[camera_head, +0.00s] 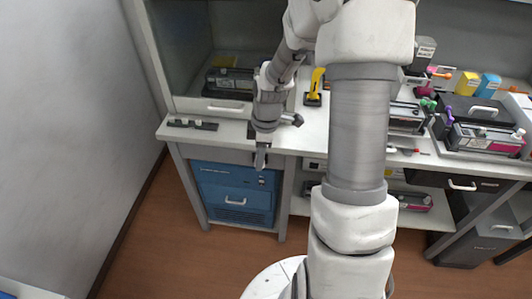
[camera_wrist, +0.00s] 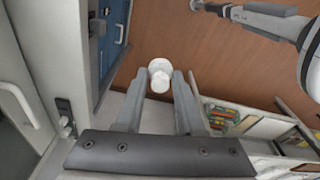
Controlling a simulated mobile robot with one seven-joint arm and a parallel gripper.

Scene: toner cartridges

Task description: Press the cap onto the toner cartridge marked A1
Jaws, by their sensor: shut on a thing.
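My gripper (camera_head: 261,165) points down in front of the bench's front edge, over the blue drawer unit in the head view. In the wrist view, the gripper (camera_wrist: 160,82) is shut on a small white cap (camera_wrist: 159,74) with a round flange, held between the fingertips. The cap cannot be made out in the head view. Toner cartridges lie at the bench's right, one at the far right (camera_head: 484,139) and one partly behind my arm (camera_head: 407,118). Another dark cartridge (camera_head: 230,82) lies in the left cabinet bay. No A1 mark is readable, so I cannot tell which cartridge it is.
A dark flat strip (camera_head: 192,124) lies on the bench's left end. A yellow-handled tool (camera_head: 315,85) stands at the back. Yellow (camera_head: 468,84) and blue (camera_head: 488,86) boxes stand back right. The blue drawer unit (camera_head: 235,193) is below. The bench's front left is mostly clear.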

